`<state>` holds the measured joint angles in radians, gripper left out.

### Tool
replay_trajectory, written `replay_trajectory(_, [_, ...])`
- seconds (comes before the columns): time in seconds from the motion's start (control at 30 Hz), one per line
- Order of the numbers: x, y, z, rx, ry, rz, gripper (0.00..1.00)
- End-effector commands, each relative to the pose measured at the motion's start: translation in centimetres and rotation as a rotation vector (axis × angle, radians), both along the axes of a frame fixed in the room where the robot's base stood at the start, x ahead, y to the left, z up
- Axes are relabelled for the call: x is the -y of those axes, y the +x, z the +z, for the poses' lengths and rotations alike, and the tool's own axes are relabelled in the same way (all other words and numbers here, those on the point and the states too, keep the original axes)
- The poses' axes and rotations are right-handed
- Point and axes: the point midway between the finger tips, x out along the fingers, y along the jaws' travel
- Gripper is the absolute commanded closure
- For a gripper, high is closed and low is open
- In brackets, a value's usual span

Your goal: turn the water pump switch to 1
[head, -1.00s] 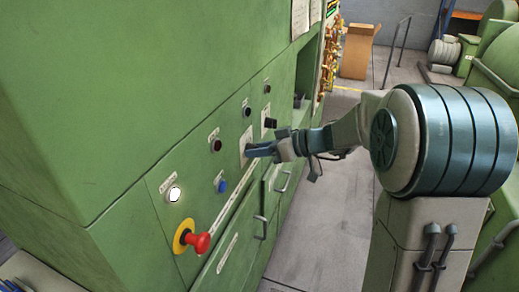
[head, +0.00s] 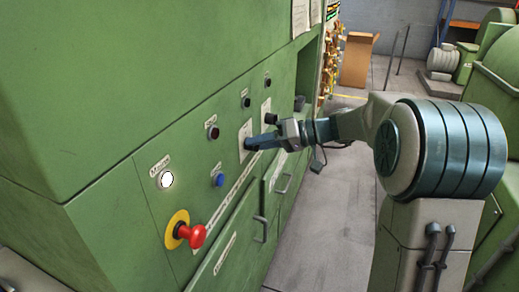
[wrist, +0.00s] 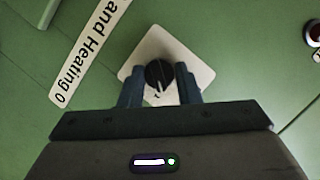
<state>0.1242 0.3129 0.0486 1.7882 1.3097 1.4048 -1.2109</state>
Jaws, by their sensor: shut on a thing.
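The switch is a round black knob (wrist: 158,74) with a white pointer line, set on a white square plate (wrist: 152,44) on the green panel. The plate also shows in the head view (head: 244,141), where my gripper hides the knob. My gripper (wrist: 160,86) has one finger on each side of the knob and is shut on it; it also reaches the panel from the right in the head view (head: 252,143). The pointer line runs toward the bottom of the wrist picture. I cannot read any plate markings.
Floor (head: 335,230) right of the panel is clear.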

Motion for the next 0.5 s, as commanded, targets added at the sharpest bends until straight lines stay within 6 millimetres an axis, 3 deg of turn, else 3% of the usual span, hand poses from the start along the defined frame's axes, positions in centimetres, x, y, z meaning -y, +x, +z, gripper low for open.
replay_trajectory(0.5, [0.14,0.26,-0.20,-0.341,0.124,-0.003,0.93])
